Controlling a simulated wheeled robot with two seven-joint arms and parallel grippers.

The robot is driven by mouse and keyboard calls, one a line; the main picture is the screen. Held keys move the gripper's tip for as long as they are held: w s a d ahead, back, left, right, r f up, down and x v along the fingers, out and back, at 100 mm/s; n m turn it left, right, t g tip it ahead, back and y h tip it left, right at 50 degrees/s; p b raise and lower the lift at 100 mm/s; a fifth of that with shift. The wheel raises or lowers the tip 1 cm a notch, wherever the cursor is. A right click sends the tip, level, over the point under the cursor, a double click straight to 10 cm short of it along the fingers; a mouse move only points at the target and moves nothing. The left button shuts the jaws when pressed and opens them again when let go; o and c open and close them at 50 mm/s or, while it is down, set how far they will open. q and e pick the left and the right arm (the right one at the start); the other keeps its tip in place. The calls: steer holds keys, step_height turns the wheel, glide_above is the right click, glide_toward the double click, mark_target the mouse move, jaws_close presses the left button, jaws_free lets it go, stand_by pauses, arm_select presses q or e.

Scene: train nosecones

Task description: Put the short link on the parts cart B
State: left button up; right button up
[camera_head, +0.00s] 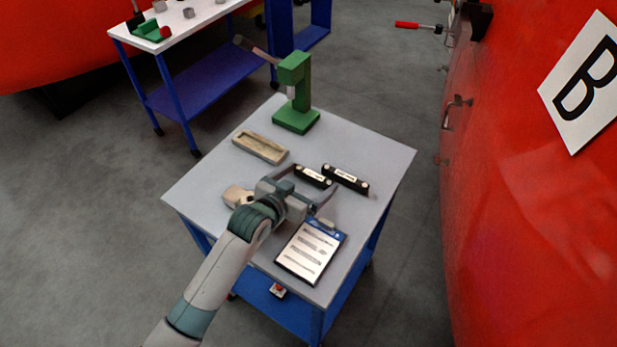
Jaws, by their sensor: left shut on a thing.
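The short link (311,176), a small black bar with a pale label, is at the middle of the grey-topped blue cart (390,157). My left gripper (315,181) reaches over the cart from the lower left. It is shut on the short link, with one finger at each end of it. I cannot tell whether the link touches the cart top. A longer black link (346,179) with a pale label lies just to the right. My right gripper is not in view. A sign with the letter B (585,85) is on the red body at the right.
A green press-like tool (295,95) stands at the cart's far corner. A wooden tray (260,147), a tan block (237,196) and a clipboard (311,250) lie on the top. A white-topped blue cart (205,12) is farther back. The cart's right corner is clear.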

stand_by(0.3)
arm_select(q)
steer(key=o, duration=0.9)
steer(key=shift+f, duration=0.15)
steer(key=shift+o, duration=0.2)
steer(key=shift+s+a, duration=0.1)
steer(key=b+v, duration=0.2)
steer(key=v, duration=0.8)
steer(key=shift+s+a, duration=0.1)
steer(key=shift+s, duration=0.05)
steer(key=shift+s+a+r, duration=0.35)
steer(key=shift+s+r, duration=0.15)
